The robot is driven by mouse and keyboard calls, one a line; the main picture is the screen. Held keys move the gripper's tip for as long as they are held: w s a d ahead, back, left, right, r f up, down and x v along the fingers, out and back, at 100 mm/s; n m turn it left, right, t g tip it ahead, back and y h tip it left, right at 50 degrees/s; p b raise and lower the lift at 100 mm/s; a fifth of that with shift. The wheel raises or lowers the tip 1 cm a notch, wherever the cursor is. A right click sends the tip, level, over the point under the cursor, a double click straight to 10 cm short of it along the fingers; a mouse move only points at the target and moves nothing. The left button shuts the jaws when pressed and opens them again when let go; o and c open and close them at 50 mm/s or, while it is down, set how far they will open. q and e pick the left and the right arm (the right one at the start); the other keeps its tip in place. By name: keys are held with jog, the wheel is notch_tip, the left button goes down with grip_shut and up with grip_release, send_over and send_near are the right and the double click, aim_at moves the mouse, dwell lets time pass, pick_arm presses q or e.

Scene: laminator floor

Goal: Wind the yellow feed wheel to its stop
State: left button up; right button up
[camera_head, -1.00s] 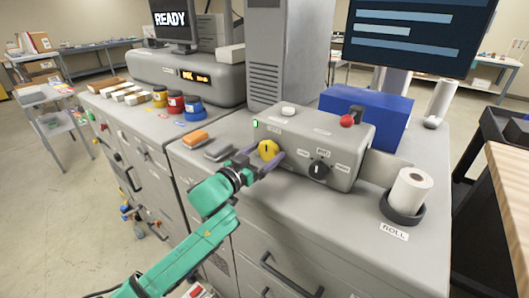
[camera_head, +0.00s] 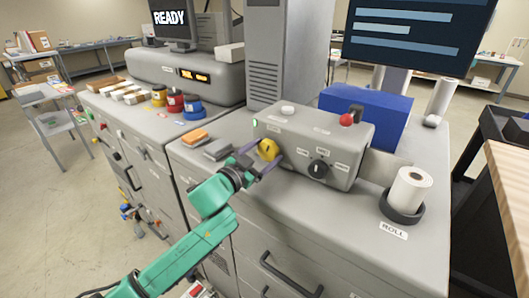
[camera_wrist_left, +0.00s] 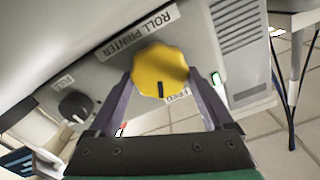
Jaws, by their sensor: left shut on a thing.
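The yellow feed wheel (camera_head: 268,150) sits on the front of the grey roll printer (camera_head: 340,150). My left gripper (camera_head: 262,158) reaches it from the front, one finger on each side of the wheel. In the left wrist view the wheel (camera_wrist_left: 160,72) has a scalloped edge and a dark mark pointing toward the gripper's palm. The fingers (camera_wrist_left: 162,92) are shut on its sides. A label beside it is partly hidden by a finger. My right gripper is not in view.
A black knob (camera_head: 318,169) is right of the wheel, and a red button (camera_head: 346,120) is on top of the printer. A paper roll (camera_head: 410,190) stands in a dark holder at right. An orange block (camera_head: 194,136) and a grey block (camera_head: 218,149) lie to the left.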

pick_arm(q)
jog(key=m, duration=0.3)
jog(key=shift+f+m, duration=0.1)
jog(key=shift+m, duration=0.2)
jog(key=m, duration=0.3)
jog(key=shift+d+f+m, duration=0.1)
jog(key=shift+m, duration=0.2)
jog(key=m, duration=0.6)
jog(key=shift+s+f+b, duration=0.1)
jog(key=shift+f+b, duration=0.1)
jog(key=shift+b, duration=0.1)
jog(key=m, duration=0.7)
jog(key=shift+f+m+b, duration=0.25)
jog(key=shift+m+b, duration=0.05)
jog(key=m, duration=0.6)
jog(key=shift+f+m, duration=0.15)
jog(key=shift+m, duration=0.15)
jog(key=o, duration=1.1)
jog(key=shift+o, duration=0.2)
